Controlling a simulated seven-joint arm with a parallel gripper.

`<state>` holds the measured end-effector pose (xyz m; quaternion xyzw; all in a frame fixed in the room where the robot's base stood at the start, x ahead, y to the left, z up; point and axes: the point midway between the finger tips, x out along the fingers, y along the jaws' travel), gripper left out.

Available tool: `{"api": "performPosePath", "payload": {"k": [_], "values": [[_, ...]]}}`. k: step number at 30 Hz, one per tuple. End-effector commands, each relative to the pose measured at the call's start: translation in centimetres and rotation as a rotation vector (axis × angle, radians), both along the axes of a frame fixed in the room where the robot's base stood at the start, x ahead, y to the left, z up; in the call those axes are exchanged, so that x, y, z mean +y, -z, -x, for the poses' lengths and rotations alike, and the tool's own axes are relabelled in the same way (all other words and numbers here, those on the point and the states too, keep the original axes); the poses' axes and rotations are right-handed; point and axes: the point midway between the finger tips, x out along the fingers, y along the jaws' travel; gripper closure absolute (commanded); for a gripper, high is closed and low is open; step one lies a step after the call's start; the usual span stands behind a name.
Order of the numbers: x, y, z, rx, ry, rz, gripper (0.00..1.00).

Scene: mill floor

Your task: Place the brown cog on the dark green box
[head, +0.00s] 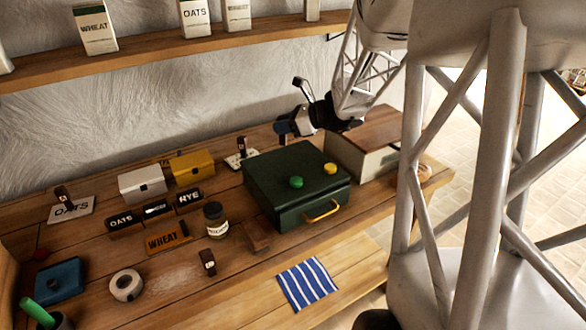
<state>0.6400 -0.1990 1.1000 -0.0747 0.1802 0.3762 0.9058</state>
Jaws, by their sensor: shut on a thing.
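The dark green box (297,190) stands on the wooden bench, lid closed, with a yellow handle on its front. I cannot pick out the brown cog with certainty. A small brown piece (258,237) lies in front of the box's left corner, its shape unclear.
A wood-topped pale box (362,142) stands right of the green box. A dark jar (215,220), label blocks (168,238), white (142,184) and yellow (192,165) boxes stand left. A striped cloth (307,283) lies in front. A shelf (180,50) runs above.

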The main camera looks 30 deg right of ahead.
Motion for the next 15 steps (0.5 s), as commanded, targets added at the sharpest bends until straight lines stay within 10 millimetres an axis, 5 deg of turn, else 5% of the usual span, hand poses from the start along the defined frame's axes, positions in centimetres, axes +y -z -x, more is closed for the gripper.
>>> {"api": "performPosePath", "payload": {"k": [15], "values": [[-0.15,0.74,0.01,0.001,0.003,-0.001,0.98]]}}
